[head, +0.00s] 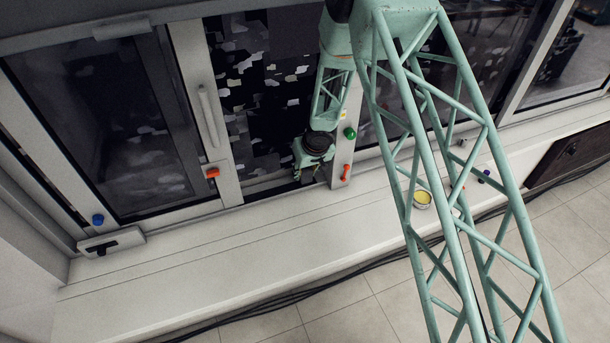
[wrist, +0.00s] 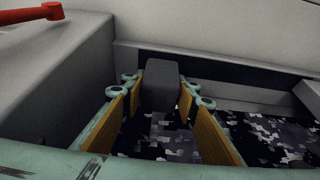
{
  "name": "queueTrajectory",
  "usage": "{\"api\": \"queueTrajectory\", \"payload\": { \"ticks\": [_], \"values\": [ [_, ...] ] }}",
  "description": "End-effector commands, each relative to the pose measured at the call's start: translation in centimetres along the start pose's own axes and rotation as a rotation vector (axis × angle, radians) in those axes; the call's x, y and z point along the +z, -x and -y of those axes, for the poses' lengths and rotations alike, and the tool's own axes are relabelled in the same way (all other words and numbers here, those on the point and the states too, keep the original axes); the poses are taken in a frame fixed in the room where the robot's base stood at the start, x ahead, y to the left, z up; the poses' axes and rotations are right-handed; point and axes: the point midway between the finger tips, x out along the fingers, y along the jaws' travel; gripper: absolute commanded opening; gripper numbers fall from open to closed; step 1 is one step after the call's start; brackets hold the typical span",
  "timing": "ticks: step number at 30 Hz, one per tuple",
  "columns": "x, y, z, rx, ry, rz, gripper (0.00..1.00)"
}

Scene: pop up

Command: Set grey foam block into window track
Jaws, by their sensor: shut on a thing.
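A grey foam block (wrist: 160,86) stands upright between the fingers of my gripper (wrist: 160,100) in the wrist view. The gripper is shut on it, with wooden-looking pads on both sides. The window track (wrist: 215,72) runs as a dark groove along the pale frame just behind the block. I cannot tell whether the block touches the track. In the head view my gripper (head: 312,165) is low in the window opening, next to the frame's upright post. The block is not clearly visible there.
A red handle (head: 345,172) and a green knob (head: 350,133) are on the post close right of my gripper. The red handle also shows in the wrist view (wrist: 40,13). A yellow-filled tin (head: 422,199) stands on the sill (head: 210,262). The sill's left part is mostly clear.

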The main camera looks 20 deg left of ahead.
Motion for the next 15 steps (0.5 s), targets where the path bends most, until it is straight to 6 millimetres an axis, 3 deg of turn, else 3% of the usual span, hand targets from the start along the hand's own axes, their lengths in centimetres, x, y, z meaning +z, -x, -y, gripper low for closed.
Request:
{"api": "queueTrajectory", "payload": {
  "ticks": [15],
  "values": [
    [0.13, -0.33, 0.00, 0.000, -0.001, 0.000, 0.22]
  ]
}}
